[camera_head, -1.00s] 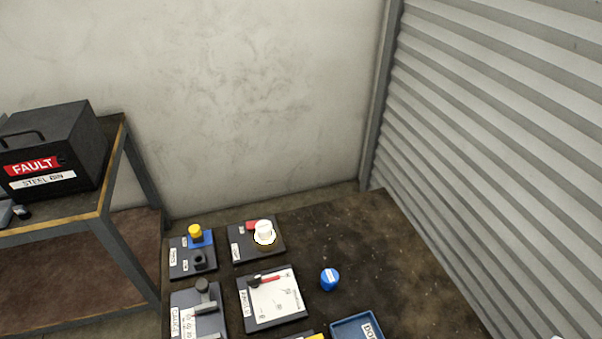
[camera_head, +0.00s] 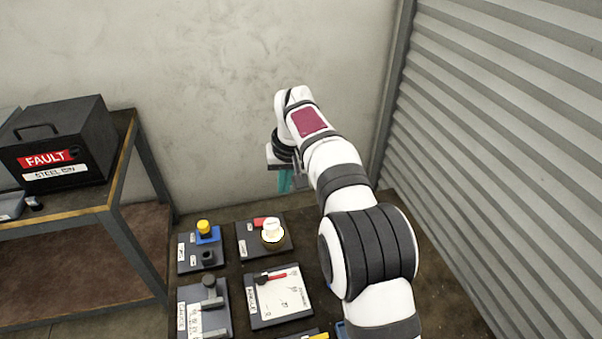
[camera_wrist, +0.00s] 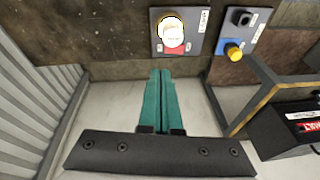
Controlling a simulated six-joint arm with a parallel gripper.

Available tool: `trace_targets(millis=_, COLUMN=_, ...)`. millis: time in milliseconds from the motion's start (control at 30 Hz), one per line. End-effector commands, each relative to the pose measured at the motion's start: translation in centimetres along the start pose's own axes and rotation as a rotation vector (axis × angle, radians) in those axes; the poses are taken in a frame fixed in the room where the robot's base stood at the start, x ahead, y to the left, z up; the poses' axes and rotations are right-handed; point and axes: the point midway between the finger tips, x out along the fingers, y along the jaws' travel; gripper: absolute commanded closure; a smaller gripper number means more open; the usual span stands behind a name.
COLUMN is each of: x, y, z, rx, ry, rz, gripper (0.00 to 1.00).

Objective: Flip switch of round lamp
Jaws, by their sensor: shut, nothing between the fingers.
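The round lamp (camera_head: 272,230) is a white dome with a yellowish glowing rim. It stands on a dark square panel (camera_head: 282,246) at the back of the table, with a small red part (camera_head: 259,222) beside it. In the wrist view the lamp (camera_wrist: 171,30) is near the top, on its panel (camera_wrist: 196,46), and a red patch shows at its lower edge. My gripper (camera_head: 286,188) is above and beyond the lamp, touching nothing. Its teal fingers (camera_wrist: 161,72) are shut together and empty. My arm hides part of the table's right side.
Left of the lamp is a panel with a yellow knob (camera_head: 204,227) and a black socket (camera_head: 208,257). In front are a gauge panel (camera_head: 280,305) and a lever panel (camera_head: 210,305). A shelf with a steel bin (camera_head: 60,145) stands left; a corrugated wall (camera_head: 490,130) is right.

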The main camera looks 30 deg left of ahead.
Motion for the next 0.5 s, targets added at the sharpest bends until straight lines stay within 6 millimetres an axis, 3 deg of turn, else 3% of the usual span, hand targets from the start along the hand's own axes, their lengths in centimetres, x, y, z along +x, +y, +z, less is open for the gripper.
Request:
trace_targets(millis=33, x=1.6, y=-1.7, z=-0.7, rx=-0.045, ry=0.006, rz=-0.005, gripper=1.00)
trace_targets(millis=167, x=3.7, y=-4.3, z=-1.6, rx=-0.115, ry=0.024, rz=-0.012, gripper=1.00)
trace_targets(millis=500, x=4.1, y=-4.7, z=-1.8, rx=-0.127, ry=0.029, rz=-0.013, gripper=1.00)
